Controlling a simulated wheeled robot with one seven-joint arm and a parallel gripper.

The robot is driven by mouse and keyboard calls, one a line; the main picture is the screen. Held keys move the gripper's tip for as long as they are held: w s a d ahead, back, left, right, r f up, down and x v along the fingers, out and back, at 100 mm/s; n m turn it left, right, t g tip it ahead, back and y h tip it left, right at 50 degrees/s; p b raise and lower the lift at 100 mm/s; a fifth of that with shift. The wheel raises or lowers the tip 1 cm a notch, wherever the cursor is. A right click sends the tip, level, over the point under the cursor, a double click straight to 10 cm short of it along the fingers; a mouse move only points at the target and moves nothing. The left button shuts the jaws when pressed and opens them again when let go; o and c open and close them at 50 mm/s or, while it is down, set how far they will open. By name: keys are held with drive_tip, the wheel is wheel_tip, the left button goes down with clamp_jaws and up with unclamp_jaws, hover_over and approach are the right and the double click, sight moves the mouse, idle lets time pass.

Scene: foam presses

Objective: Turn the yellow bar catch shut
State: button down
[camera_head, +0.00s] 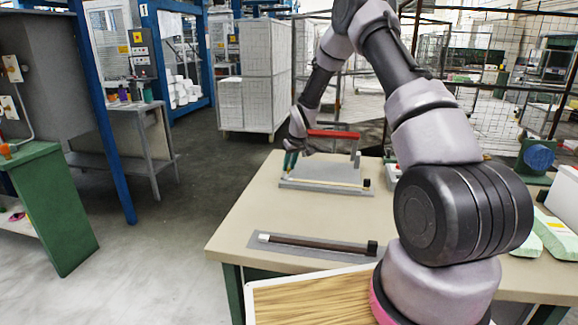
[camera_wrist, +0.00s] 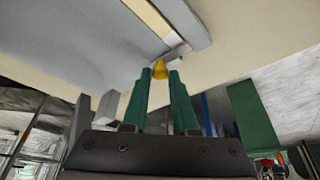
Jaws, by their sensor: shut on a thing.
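A dark rod (camera_head: 312,243) with a white end and a black block lies on a grey plate nearer the front of the table (camera_head: 238,215). Pale green blocks (camera_head: 555,235) lie at the right. My arm hides part of the table's right side.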

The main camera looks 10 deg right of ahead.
drive_tip(key=shift+f+n, duration=0.1)
drive_tip(key=shift+n, duration=0.2)
idle(0.4)
drive_tip(key=c, duration=0.7)
unclamp_jaws()
drive_tip(key=v, duration=1.1)
drive_tip(key=shift+w+d, duration=0.1)
